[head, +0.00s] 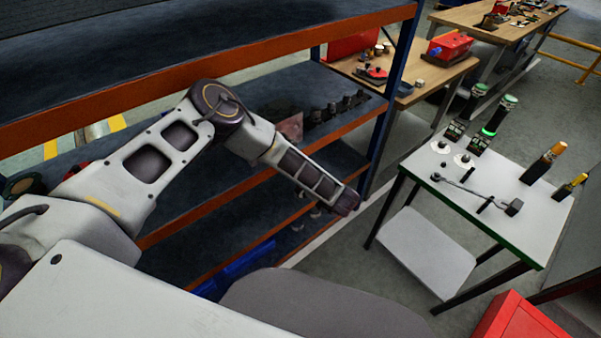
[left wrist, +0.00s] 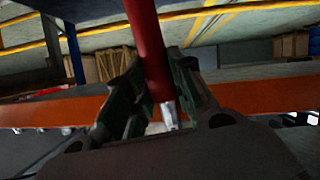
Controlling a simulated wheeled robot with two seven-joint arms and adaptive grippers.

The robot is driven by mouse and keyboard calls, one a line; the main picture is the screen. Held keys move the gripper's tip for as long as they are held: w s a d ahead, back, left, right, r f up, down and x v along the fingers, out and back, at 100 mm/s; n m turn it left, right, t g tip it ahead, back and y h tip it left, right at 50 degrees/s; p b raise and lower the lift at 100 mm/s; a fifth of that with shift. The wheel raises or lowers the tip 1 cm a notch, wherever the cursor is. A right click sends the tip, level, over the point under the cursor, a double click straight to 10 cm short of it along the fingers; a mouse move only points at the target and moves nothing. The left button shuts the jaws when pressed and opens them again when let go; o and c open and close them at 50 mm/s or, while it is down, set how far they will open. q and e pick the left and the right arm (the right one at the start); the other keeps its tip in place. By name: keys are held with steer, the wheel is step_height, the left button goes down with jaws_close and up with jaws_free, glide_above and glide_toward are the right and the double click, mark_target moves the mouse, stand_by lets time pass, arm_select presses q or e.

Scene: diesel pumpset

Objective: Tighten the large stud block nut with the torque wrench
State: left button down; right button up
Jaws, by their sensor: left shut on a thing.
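My left arm (head: 300,175) reaches across in front of the shelving in the head view. Its gripper does not show clearly there. In the left wrist view my left gripper (left wrist: 160,105) is shut on a red rod (left wrist: 150,50) with a silvery end (left wrist: 170,115), between its two dark fingers. Only part of this rod shows, so I cannot tell for sure that it is the torque wrench. A long grey wrench-like tool (head: 465,188) lies on the white table (head: 490,235). I cannot make out the large stud block nut. My right gripper is not in view.
Blue-and-orange shelving (head: 250,65) stands close behind my left arm, with several small dark parts on a shelf. Upright tools and round pieces stand on the white table. A red cabinet (head: 520,318) is at lower right. Wooden benches (head: 425,75) with red items stand behind.

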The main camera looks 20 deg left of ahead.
arm_select(q)
steer(key=shift+d, duration=0.1)
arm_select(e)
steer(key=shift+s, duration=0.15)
arm_select(q)
steer(key=s+d, duration=0.1)
steer(key=d, duration=0.1)
steer(key=s+d, duration=0.1)
steer(key=d, duration=0.1)
steer(key=shift+s+r, duration=0.1)
steer(key=shift+s, duration=0.25)
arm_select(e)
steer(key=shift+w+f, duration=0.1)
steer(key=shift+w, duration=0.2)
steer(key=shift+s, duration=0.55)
